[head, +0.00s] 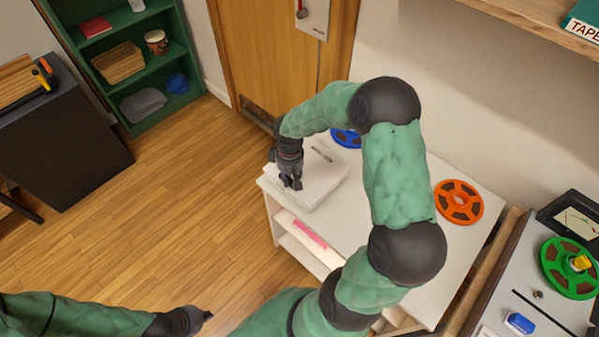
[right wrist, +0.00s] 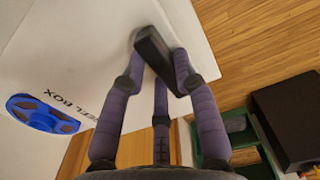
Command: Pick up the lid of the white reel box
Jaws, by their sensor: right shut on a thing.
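The white reel box (head: 308,205) stands at the near left corner of the white table. Its flat white lid (head: 326,172) is on top, and in the right wrist view the lid (right wrist: 75,50) shows the lettering "REEL BOX". My right gripper (head: 291,184) comes down over the lid's left part. In the right wrist view its purple-grey fingers (right wrist: 160,75) are shut around the lid's black bar handle (right wrist: 153,52). I cannot tell whether the lid is raised off the box. My left gripper (head: 205,316) is low in the head view, away from the box; its fingers are unclear.
A blue reel (head: 346,138) lies behind the box and an orange reel (head: 459,202) to the right on the white table (head: 425,285). A pink item (head: 309,234) is on the shelf below. A green shelf unit (head: 132,70) stands at the back left. The wooden floor between is clear.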

